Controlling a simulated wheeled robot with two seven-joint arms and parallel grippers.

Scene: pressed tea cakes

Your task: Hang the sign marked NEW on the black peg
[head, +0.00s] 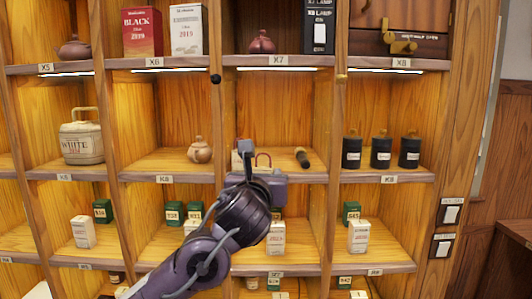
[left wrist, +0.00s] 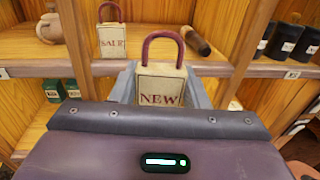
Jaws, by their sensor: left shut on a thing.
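The NEW sign (left wrist: 161,86) is a small cream plate with red lettering and a dark red loop on top. My left gripper (head: 262,178) is shut on its plate, with the loop upright above the fingers. In the head view the gripper hides most of the sign, and what looks like its loop (head: 263,157) shows above it. The sign is held in front of the middle shelf under X7. The black peg (head: 215,79) is a small round knob on the shelf upright, above and left of my gripper. My right gripper is not in view.
A SALE sign (left wrist: 112,40) with a similar loop stands on the shelf behind. A gold peg (head: 341,78) is on the upright at right. A clay teapot (head: 200,150) sits left of my gripper.

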